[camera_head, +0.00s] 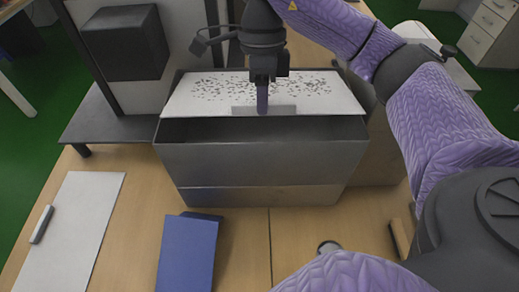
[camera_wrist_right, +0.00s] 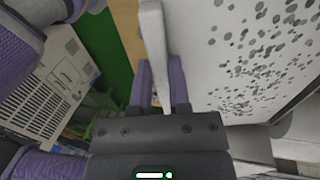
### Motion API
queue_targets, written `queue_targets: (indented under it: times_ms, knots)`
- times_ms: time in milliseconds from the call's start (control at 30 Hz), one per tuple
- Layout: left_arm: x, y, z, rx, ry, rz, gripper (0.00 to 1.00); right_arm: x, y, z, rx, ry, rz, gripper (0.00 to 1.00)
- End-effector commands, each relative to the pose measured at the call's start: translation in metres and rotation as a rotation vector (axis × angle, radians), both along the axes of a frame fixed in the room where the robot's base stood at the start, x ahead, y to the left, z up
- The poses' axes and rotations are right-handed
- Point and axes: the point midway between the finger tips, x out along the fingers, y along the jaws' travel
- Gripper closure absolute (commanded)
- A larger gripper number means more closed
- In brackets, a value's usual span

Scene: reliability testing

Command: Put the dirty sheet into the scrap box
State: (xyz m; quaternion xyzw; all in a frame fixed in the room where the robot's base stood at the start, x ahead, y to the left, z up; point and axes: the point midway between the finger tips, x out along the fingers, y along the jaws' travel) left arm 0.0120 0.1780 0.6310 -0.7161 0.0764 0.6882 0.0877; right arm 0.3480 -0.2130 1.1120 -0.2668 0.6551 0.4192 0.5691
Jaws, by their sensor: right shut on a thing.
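The dirty sheet (camera_head: 210,101), white with many grey specks, is over the back part of the scrap box (camera_head: 250,165). Its specked face also fills the right of the right wrist view (camera_wrist_right: 240,60). My right gripper (camera_head: 262,106) points down and is shut on the sheet's light grey handle (camera_head: 285,110). In the wrist view the fingers (camera_wrist_right: 160,88) close around a pale bar (camera_wrist_right: 153,35). The scrap box is a grey metal box with an open top; its dark inside shows in front of the sheet. I cannot tell whether the sheet touches the rim. My left gripper is not seen.
A clean white sheet (camera_head: 80,225) with a grey handle (camera_head: 42,224) lies on the wooden table at the left. A blue block (camera_head: 187,252) stands in front of the box. A dark machine (camera_head: 123,42) on a grey base stands at the back left.

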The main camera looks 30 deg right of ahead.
Motion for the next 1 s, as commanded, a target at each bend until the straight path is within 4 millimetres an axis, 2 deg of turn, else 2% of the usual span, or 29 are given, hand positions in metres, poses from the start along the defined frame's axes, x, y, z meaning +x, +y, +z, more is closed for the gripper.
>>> queue_targets:
  times_ms: [33, 100, 300, 400, 567, 767, 1000]
  knots:
    - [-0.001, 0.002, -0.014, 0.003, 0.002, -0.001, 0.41, -0.001, 0.001, -0.025, 0.001, 0.010, 0.001, 1.00]
    - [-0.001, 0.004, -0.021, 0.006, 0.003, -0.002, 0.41, -0.001, 0.000, -0.047, 0.000, 0.010, -0.001, 1.00]
    - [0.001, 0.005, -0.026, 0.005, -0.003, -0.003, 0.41, -0.001, 0.000, -0.094, -0.001, 0.007, -0.001, 1.00]
    - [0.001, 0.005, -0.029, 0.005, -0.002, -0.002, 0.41, -0.001, 0.000, -0.111, -0.001, 0.004, -0.001, 1.00]
    - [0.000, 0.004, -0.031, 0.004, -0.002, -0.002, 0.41, -0.001, 0.000, -0.125, 0.000, 0.002, -0.002, 1.00]
    - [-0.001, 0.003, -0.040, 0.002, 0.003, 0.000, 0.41, -0.001, 0.000, -0.160, 0.000, 0.005, -0.001, 1.00]
    - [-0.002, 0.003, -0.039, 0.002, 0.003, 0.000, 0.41, 0.000, 0.000, -0.161, -0.001, 0.001, -0.001, 1.00]
